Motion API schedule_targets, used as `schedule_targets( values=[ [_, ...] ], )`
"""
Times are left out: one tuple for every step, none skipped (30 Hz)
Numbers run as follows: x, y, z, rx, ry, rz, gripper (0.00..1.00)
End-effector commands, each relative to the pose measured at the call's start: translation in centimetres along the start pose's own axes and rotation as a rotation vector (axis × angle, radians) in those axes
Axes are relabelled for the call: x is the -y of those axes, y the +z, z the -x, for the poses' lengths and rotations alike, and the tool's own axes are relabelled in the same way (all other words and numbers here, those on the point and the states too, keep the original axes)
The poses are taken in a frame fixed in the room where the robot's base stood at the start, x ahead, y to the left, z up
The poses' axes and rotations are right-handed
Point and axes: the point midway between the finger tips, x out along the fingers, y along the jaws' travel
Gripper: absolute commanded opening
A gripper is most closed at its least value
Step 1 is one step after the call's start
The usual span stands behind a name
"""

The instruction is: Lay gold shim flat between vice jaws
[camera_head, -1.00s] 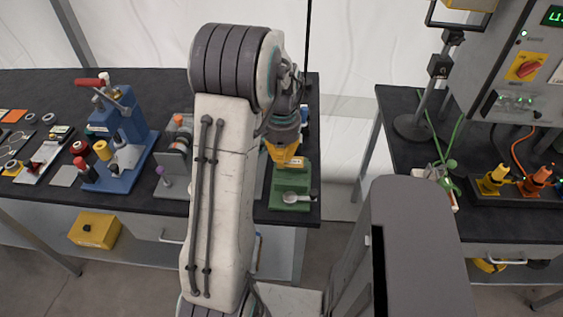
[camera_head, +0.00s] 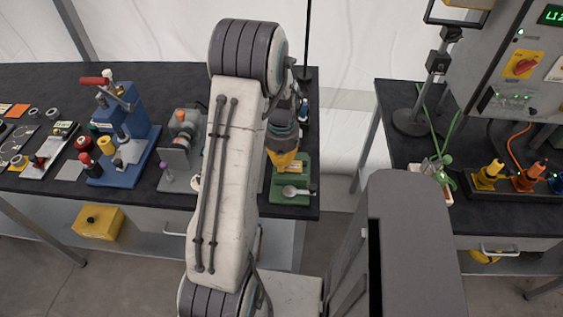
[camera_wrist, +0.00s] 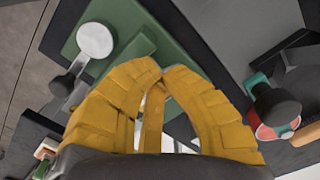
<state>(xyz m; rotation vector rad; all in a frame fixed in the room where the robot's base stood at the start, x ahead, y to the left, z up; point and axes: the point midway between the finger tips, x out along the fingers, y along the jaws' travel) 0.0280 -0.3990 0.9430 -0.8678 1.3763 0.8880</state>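The green vice (camera_head: 294,187) stands at the right end of the dark bench, with a silver round-knobbed lever (camera_head: 292,192). In the wrist view its green body (camera_wrist: 112,27) and silver knob (camera_wrist: 95,40) show at upper left. My gripper (camera_head: 286,164) points down over the vice. In the wrist view its yellow fingers (camera_wrist: 162,74) curve together and their tips meet or nearly meet. A narrow yellow strip (camera_wrist: 150,122) lies between the fingers; I cannot tell whether it is the gold shim or part of my gripper. The fingers hide the gap between the jaws.
A blue press (camera_head: 124,140) and a grey device (camera_head: 181,145) stand left of the vice. A second bench (camera_head: 408,180) with a control box (camera_head: 519,70) is to the right, past a gap. A red-and-teal round item (camera_wrist: 268,105) lies right of my fingers in the wrist view.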

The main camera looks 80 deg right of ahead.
Motion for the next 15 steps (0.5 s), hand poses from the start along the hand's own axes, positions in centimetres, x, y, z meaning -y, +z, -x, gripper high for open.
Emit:
schedule_targets(
  values=[
    [0.0,0.0,-0.1,0.0,0.0,0.0,0.0],
    [0.0,0.0,-0.1,0.0,0.0,0.0,0.0],
    [0.0,0.0,-0.2,0.0,0.0,0.0,0.0],
    [0.0,0.0,-0.3,0.0,0.0,0.0,0.0],
    [0.0,0.0,-0.5,0.0,0.0,0.0,0.0],
    [0.0,0.0,-0.6,0.0,0.0,0.0,0.0],
    [0.0,0.0,-0.6,0.0,0.0,0.0,0.0],
    [0.0,0.0,-0.7,0.0,0.0,0.0,0.0],
    [0.0,0.0,-0.8,0.0,0.0,0.0,0.0],
    [0.0,0.0,-0.9,0.0,0.0,0.0,0.0],
    [0.0,0.0,-1.0,0.0,0.0,0.0,0.0],
    [0.0,0.0,-1.1,0.0,0.0,0.0,0.0],
    [0.0,0.0,-1.2,0.0,0.0,0.0,0.0],
    [0.0,0.0,-1.3,0.001,0.0,0.0,0.0],
    [0.0,0.0,-1.3,0.001,0.0,0.0,0.0]
  ],
)
